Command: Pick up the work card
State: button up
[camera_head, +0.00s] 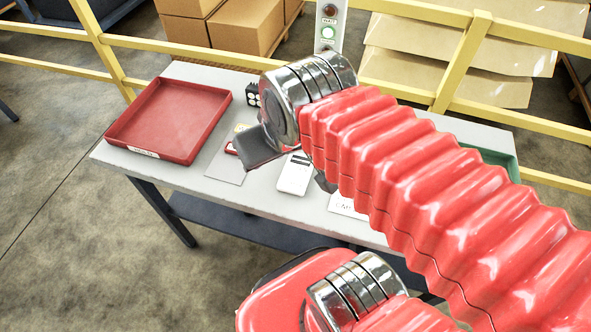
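My gripper (259,149) hangs over the middle of the grey table (135,169), mostly hidden behind my red arm and its silver wrist. One dark grey part of it shows; its opening cannot be made out. A flat white card-like item (295,174) with a dark patch near its top lies on the table below the wrist, partly covered. A white printed label or card (347,207) shows nearer the front edge, its right part hidden by the arm. I cannot tell for sure which is the work card. No contact with either is visible.
A red tray (168,121) stands at the table's left. A grey mat (226,168) with a small red item (231,148) lies beside it, and a black block (252,94) stands behind. A green tray (496,157) shows at right. Yellow rails (150,43) and a light post (329,28) stand behind.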

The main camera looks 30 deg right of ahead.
aim_at(294, 177)
jog(key=u, duration=0.45)
jog(key=k, duration=0.55)
jog(key=u, duration=0.95)
jog(key=k, duration=0.85)
jog(key=u, duration=0.55)
jog(key=i, duration=1)
jog(key=u, duration=0.2)
